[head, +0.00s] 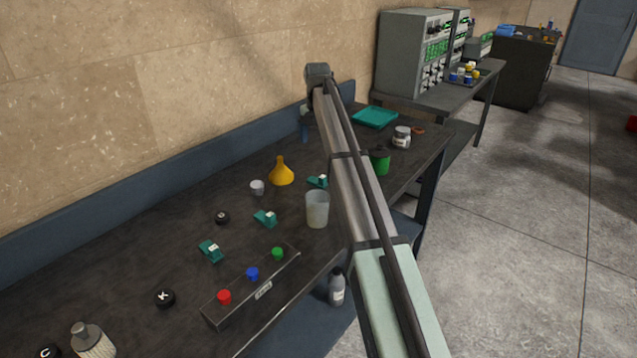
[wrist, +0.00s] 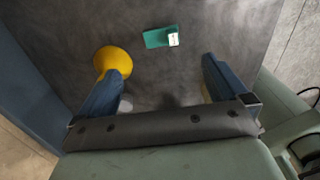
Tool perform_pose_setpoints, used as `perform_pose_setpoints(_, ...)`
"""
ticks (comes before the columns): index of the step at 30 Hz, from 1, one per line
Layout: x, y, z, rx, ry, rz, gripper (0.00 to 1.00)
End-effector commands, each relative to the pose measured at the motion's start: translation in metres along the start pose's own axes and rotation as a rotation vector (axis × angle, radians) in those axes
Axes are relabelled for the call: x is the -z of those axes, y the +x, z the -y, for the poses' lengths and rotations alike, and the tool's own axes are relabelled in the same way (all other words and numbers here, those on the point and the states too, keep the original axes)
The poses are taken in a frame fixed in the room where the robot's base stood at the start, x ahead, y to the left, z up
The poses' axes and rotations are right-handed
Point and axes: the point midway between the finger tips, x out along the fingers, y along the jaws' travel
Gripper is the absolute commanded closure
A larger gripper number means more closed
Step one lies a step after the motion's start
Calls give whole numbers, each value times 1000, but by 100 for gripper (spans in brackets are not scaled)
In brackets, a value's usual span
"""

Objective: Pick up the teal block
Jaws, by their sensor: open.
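Several small teal blocks, each with a white-marked part on top, lie on the dark workbench (head: 130,258) in the head view: one at the front (head: 210,251), one in the middle (head: 264,218) and one beside the arm (head: 317,181). One teal block shows at the top middle of the wrist view (wrist: 157,37), lying flat beyond the fingers. In the head view, a blue finger shows at the far end of the bench, with the rest hidden behind my arm.
A yellow funnel (head: 281,173) stands near the teal blocks; the wrist view shows it by the left finger (wrist: 113,62). A translucent beaker (head: 317,210), green container (head: 380,161), white jar (head: 402,138), teal tray (head: 375,117) and button box (head: 252,287) occupy the bench. A wall runs behind.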

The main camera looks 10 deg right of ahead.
Motion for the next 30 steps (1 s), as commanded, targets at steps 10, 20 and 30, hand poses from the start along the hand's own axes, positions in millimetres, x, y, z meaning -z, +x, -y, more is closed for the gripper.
perform_pose_setpoints(10, 4, 26, 2, 7, -29, -13, 0)
perform_pose_setpoints(20, 4, 79, 2, 6, -27, -12, 0)
perform_pose_setpoints(30, 5, 100, 2, 5, -27, -11, 0)
